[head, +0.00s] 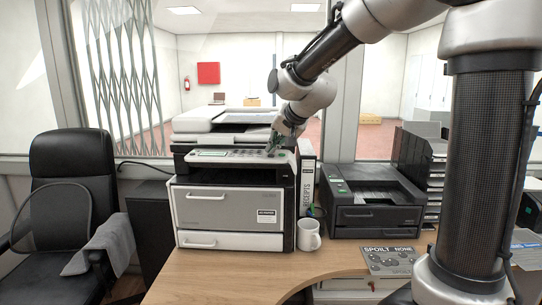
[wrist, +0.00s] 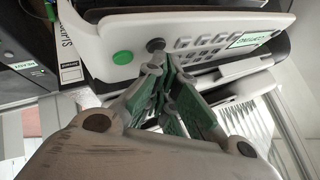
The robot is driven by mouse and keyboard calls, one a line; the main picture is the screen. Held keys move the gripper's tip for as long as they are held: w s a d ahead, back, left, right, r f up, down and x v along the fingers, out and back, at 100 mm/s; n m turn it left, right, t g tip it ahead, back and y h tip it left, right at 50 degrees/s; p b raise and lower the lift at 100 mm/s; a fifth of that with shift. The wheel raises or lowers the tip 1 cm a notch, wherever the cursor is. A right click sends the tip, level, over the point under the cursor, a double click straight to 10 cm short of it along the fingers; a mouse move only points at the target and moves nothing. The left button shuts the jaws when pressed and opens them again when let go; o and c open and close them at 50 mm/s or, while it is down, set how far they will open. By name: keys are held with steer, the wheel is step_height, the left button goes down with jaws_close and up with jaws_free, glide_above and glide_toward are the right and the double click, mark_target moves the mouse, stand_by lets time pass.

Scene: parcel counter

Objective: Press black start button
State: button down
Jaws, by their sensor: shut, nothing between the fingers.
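The copier (head: 228,210) stands on the counter with its control panel (head: 225,154) along the top front edge. My gripper (head: 273,146) is at the right end of the panel, shut and empty. In the wrist view its closed fingertips (wrist: 154,67) sit right by the black button. I cannot tell whether they touch it. In the head view the gripper covers the button area.
A white mug (head: 308,235) stands at the copier's front right corner. A receipts binder (head: 307,180) and a black printer (head: 371,199) are to its right. A grey key plate (head: 390,261) lies on the wooden counter (head: 235,277), whose front left is clear.

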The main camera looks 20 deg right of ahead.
mark_target(274, 156)
steer(key=shift+r, duration=0.45)
step_height(274, 156, up, 6)
stand_by(0.5)
stand_by(0.4)
